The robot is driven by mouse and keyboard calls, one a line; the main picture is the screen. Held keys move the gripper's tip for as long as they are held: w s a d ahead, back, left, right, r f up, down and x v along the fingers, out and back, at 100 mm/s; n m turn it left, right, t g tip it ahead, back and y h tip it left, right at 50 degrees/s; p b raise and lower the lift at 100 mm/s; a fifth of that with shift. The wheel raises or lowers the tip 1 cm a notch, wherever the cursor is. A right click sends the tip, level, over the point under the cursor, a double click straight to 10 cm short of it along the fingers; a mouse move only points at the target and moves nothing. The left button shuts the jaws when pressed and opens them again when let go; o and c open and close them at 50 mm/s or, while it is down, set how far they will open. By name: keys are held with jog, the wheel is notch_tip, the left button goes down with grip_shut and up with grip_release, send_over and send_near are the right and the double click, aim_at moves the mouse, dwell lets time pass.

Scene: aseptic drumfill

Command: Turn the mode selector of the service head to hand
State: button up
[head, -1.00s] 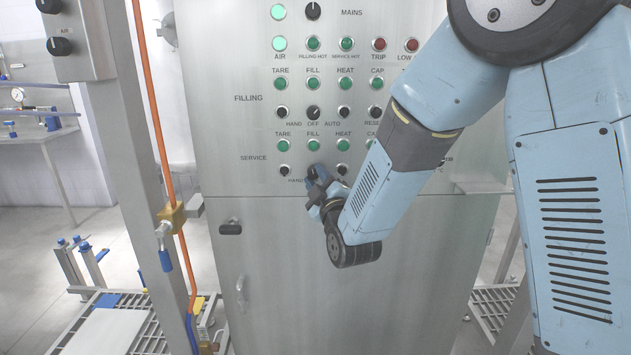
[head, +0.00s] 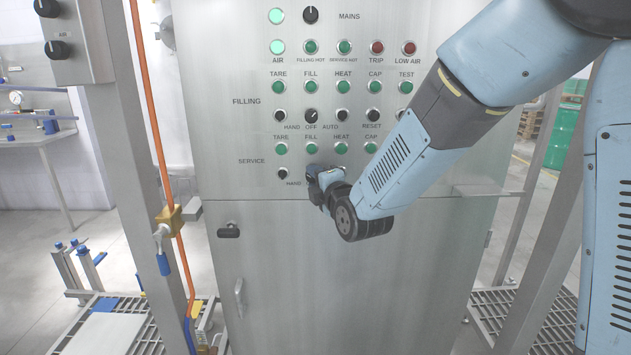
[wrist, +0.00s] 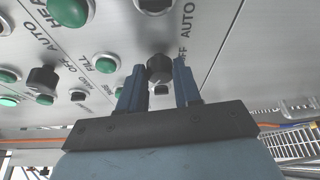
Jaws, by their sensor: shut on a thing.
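The service mode selector is a black knob (wrist: 160,68) on the steel panel, seen in the wrist view with an OFF and an AUTO label beside it. My gripper (wrist: 160,85) has one blue finger on each side of it and is shut on it. In the head view my gripper (head: 314,174) is at the service row, just right of the HAND label (head: 293,184), and hides the selector and its other labels. I cannot tell which position the knob points to.
The filling selector (head: 311,115) and several green buttons (head: 311,147) sit close above my gripper. A small black knob (head: 283,173) is just left of it. A panel latch (head: 229,230) is below left. An orange hose (head: 148,100) runs down a post at the left.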

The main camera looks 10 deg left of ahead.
jog(key=shift+s+a+f+n, duration=0.15)
jog(key=shift+f+n, duration=0.05)
jog(key=shift+n, duration=0.1)
dwell(0.4)
jog(key=o, duration=1)
jog(key=shift+r, duration=0.1)
jog(key=shift+o, duration=0.2)
